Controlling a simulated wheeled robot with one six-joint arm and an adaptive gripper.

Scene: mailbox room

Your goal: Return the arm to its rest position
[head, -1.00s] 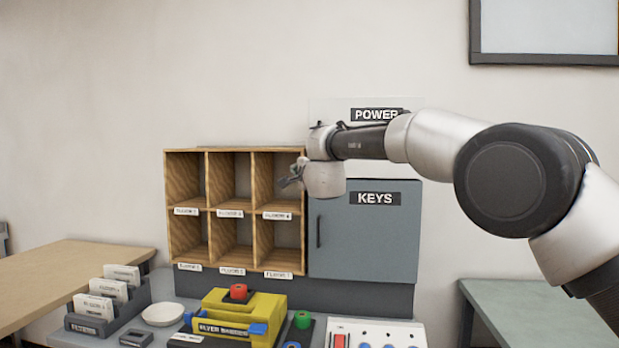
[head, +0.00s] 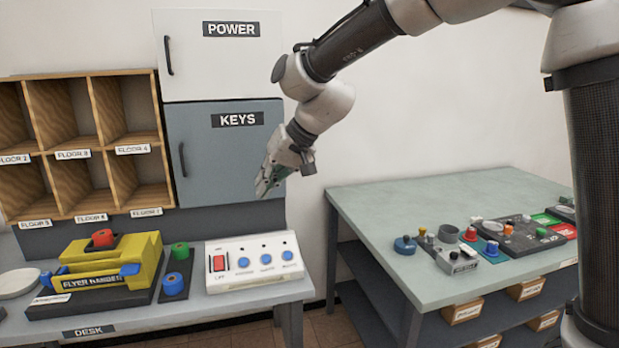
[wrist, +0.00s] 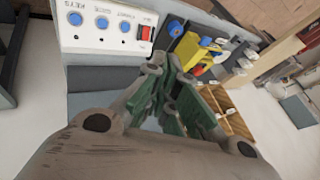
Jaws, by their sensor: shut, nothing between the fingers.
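My arm reaches in from the upper right of the head view, with its wrist bent downward. My gripper (head: 268,185) hangs in front of the lower right part of the grey KEYS cabinet (head: 215,150), above the right end of the desk. Its fingers are together and hold nothing. In the wrist view my gripper (wrist: 185,105) shows its green finger pads, with the desk things behind it.
The white button panel (head: 255,262) and yellow FLYER BANDER machine (head: 115,265) stand on the desk (head: 190,312). Wooden pigeonholes (head: 85,145) are at left. A green-topped table (head: 400,210) with small items is at right. A floor gap separates desk and table.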

